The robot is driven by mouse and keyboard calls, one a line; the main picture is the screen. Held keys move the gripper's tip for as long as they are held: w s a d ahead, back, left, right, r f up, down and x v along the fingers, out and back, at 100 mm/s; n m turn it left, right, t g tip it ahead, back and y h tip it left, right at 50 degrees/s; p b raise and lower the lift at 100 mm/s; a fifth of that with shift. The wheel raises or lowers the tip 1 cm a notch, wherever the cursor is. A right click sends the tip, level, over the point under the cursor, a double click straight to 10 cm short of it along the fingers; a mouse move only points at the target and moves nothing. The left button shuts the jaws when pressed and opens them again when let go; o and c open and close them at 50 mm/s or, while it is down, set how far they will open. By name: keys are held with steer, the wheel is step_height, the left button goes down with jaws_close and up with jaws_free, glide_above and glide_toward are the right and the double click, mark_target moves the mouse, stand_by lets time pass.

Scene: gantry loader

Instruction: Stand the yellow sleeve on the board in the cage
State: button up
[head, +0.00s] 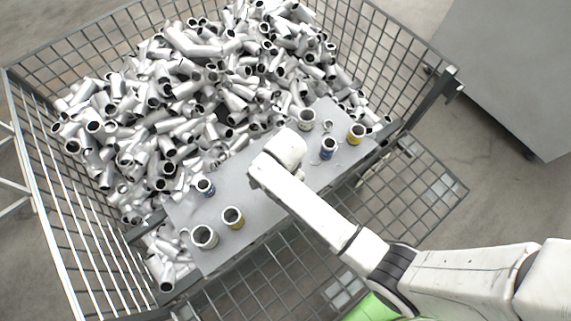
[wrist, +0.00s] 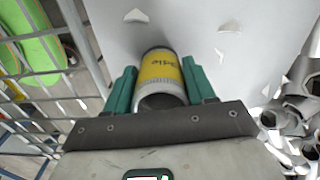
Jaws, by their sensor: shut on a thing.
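The yellow sleeve (wrist: 160,68) has a yellow band with dark lettering and a pale rim. In the wrist view my gripper (wrist: 160,80) is shut on it, with one green finger on each side. Its open end faces my wrist. The grey board (head: 325,180) lies in the wire cage; it also fills the background of the wrist view (wrist: 225,65). I cannot tell whether the sleeve touches the board. In the head view my wrist hides the fingers and the held sleeve over the board's middle.
Other sleeves stand on the board: a yellow-banded one (head: 356,134) and a blue one (head: 328,148) at right, an ochre one (head: 232,217) and a grey one (head: 204,237) at left. White flakes lie there too. Loose metal pipes (head: 180,90) fill the cage behind. Mesh (head: 440,190) lies in front.

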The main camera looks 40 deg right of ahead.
steer(key=shift+f, duration=0.1)
steer(key=o, duration=1.3)
step_height(320, 180, up, 12)
steer(key=shift+r+p, duration=0.15)
steer(key=shift+p, duration=0.55)
steer(key=shift+s+d+n, duration=0.2)
steer(key=shift+s+n, duration=0.1)
steer(key=shift+s, duration=0.05)
steer(key=s+d+r+n, duration=0.1)
steer(key=s+d+n, duration=0.1)
steer(key=s+n, duration=0.3)
steer(key=s+d+r+n, duration=0.1)
steer(key=s+d+n, duration=0.2)
steer(key=s+n, duration=0.2)
steer(key=s+d+n+t, duration=0.1)
steer(key=s+d+n, duration=0.1)
steer(key=s+n, duration=0.3)
steer(key=shift+s+d+r+n, duration=0.25)
steer(key=shift+s+r+n, duration=0.15)
steer(key=shift+s, duration=0.05)
